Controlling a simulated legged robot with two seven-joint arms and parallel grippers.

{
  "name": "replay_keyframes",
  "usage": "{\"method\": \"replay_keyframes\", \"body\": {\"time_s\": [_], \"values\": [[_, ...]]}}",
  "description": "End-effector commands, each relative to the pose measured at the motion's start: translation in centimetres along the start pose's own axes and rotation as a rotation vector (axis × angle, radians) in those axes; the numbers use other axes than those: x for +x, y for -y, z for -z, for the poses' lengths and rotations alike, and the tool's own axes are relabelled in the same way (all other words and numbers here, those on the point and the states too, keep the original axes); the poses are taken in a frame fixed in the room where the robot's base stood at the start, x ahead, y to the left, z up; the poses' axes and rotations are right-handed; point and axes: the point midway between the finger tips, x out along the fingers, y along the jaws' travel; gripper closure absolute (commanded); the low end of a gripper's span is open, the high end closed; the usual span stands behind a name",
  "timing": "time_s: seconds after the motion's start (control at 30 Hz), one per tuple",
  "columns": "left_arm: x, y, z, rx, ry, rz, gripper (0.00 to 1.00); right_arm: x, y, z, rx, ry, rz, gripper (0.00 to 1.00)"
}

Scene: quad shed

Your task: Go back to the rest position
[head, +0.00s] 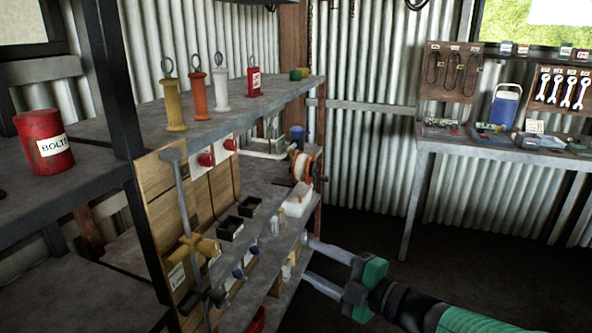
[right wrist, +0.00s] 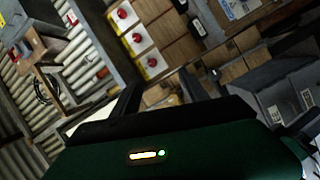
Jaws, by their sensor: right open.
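My right gripper (head: 318,268) comes in from the lower right of the head view on a green and black arm. Its two grey fingers are spread apart with nothing between them. They point left toward the lower shelves of the grey shelf unit (head: 245,105), in front of a small white box (head: 298,199). I cannot tell the exact gap to the shelf. My left gripper is not in view.
A red bolts tin (head: 44,141) is at left. A workbench (head: 480,141) stands at the back right. The dark floor (head: 450,255) between is clear.

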Motion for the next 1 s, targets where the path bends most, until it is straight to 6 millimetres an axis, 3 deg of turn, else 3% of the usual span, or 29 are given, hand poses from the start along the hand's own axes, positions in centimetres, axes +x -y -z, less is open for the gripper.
{"method": "replay_keyframes", "body": {"time_s": [0.07,0.1,0.17,0.23,0.37,0.5,0.67,0.7,0.87,1.0], "values": [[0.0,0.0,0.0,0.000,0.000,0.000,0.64,-1.4,1.9,-5.2,0.214,0.282,-0.013,0.48],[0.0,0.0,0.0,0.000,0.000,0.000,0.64,-3.1,3.8,-7.9,0.350,0.444,-0.017,0.48],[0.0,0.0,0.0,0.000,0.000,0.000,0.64,-6.3,7.3,-10.8,0.551,0.664,-0.016,0.48],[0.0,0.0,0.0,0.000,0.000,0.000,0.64,-10.1,11.7,-12.2,0.761,0.876,-0.008,0.48],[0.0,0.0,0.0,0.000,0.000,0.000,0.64,-15.9,18.7,-11.5,1.072,1.168,0.019,0.48],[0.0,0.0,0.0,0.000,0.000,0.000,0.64,-20.5,24.5,-8.2,1.333,1.397,0.062,0.48],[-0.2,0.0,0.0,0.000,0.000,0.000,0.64,-24.4,29.3,-3.0,1.588,1.610,0.123,0.48],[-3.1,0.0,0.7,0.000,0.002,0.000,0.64,-24.2,26.1,-2.4,1.577,1.599,0.116,0.48],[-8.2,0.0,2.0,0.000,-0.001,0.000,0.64,-24.3,21.2,-0.7,1.571,1.596,0.117,0.48],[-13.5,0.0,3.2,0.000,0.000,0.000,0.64,-24.4,16.1,1.2,1.569,1.595,0.116,0.48]]}}
